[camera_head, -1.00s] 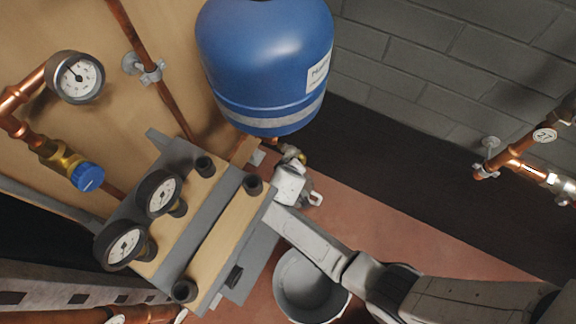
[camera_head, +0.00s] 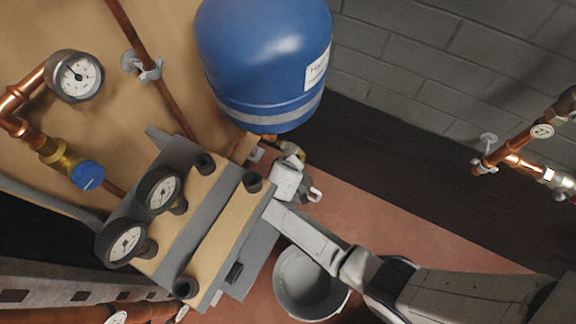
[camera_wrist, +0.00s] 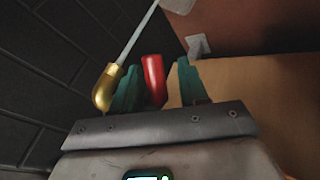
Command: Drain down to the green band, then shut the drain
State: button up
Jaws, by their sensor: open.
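In the wrist view my gripper (camera_wrist: 158,76) is open, with its two teal fingers on either side of a red lever handle (camera_wrist: 153,78). I cannot tell whether either finger touches it. A brass outlet (camera_wrist: 105,88) is left of the fingers, and a thin pale streak (camera_wrist: 140,34), like a water stream, runs from it. In the head view my gripper (camera_head: 287,178) is beside the brass drain fitting (camera_head: 293,152) below the blue vessel (camera_head: 265,65). A round gauge (camera_head: 76,76) is at upper left; no green band is readable on it.
A grey bucket (camera_head: 308,285) stands on the reddish floor below my arm. A pump block with two dark gauges (camera_head: 160,190) (camera_head: 123,243) is left of my gripper. A blue-capped brass valve (camera_head: 88,175) and copper pipes line the wooden board. Copper pipe (camera_head: 515,160) is at right.

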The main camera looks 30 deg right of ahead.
jog(key=p+v, duration=0.4)
jog(key=v, duration=0.6)
jog(key=shift+r, duration=0.35)
jog(key=shift+s+a, duration=0.1)
jog(key=shift+s, duration=0.05)
jog(key=s+d+r+m+g+y, duration=0.1)
jog(key=s+d+r, duration=0.25)
jog(key=s, duration=0.35)
jog(key=s+d+r+m+g+y, duration=0.1)
jog(key=s+d+r+g+y, duration=0.2)
jog(key=s, duration=0.5)
jog(key=s+d+r+m, duration=0.1)
jog(key=s+d+r, duration=0.2)
jog(key=s+r, duration=0.3)
notch_tip(320, 180, up, 19)
jog(key=p, duration=2)
jog(key=shift+s+a+f, duration=0.15)
jog(key=shift+s+f, duration=0.05)
jog(key=shift+s, duration=0.05)
dwell(1.3)
